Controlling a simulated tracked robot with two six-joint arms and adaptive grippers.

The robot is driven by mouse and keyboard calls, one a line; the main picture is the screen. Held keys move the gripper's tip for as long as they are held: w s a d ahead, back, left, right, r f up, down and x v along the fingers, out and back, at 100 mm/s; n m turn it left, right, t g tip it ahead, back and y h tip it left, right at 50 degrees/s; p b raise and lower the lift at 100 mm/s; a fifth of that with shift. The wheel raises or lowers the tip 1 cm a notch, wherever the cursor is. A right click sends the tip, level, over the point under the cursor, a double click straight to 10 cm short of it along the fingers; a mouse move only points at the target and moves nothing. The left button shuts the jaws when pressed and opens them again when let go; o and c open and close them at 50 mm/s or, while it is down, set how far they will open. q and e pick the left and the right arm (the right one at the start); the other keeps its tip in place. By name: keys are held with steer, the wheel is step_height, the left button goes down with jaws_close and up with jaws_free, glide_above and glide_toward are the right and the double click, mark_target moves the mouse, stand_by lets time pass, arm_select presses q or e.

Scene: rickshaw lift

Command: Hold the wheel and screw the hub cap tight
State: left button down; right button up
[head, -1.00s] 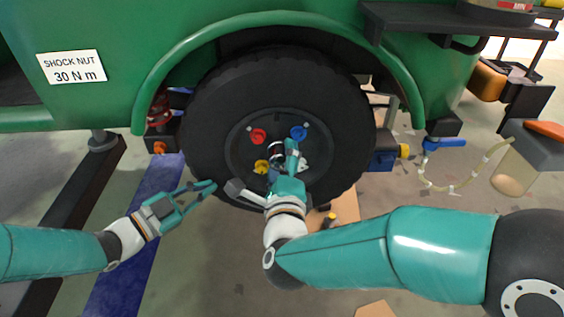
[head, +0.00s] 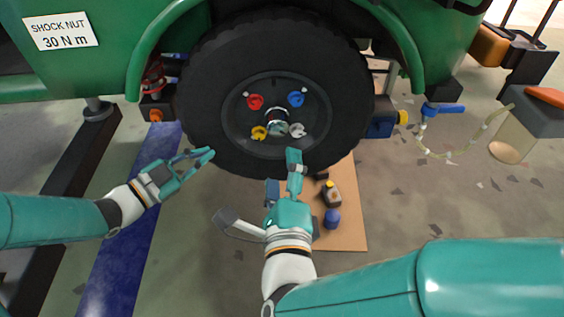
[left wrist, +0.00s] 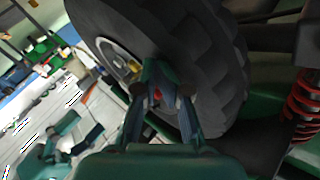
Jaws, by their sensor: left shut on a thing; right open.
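The wheel (head: 205,105) is a black knobbly tyre with a dark rim, upright under the green body. The hub cap (head: 278,128), a small silvery round piece, sits at the hub centre; how tight it is cannot be told. My left gripper (head: 203,156) is at the tyre's lower left edge, shut on the wheel. In the left wrist view its fingers (left wrist: 160,108) lie against the tyre (left wrist: 205,60), with the contact partly hidden. My right gripper (head: 283,170) is open and empty, below the hub and apart from the cap, in front of the tyre's lower edge.
Red (head: 255,102), blue (head: 296,99), yellow (head: 259,132) and white pieces ring the hub. A tan board (head: 348,225) with a bottle (head: 332,194) and a blue item (head: 332,218) lies below the wheel. A grey-handled tool (head: 238,224) is beside my right gripper.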

mark_target(278, 129)
stand_by(0.3)
steer(key=w+n, duration=0.4)
steer(key=n, duration=0.3)
steer(key=w+n, duration=0.4)
steer(key=n, duration=0.4)
steer(key=w+r+n, duration=0.1)
steer(key=w+n, duration=0.3)
steer(key=n, duration=0.4)
steer(key=shift+w+a, duration=0.15)
steer(key=shift+a, duration=0.15)
steer(key=c, duration=1.1)
steer(key=shift+c, duration=0.2)
steer(key=shift+m, duration=0.4)
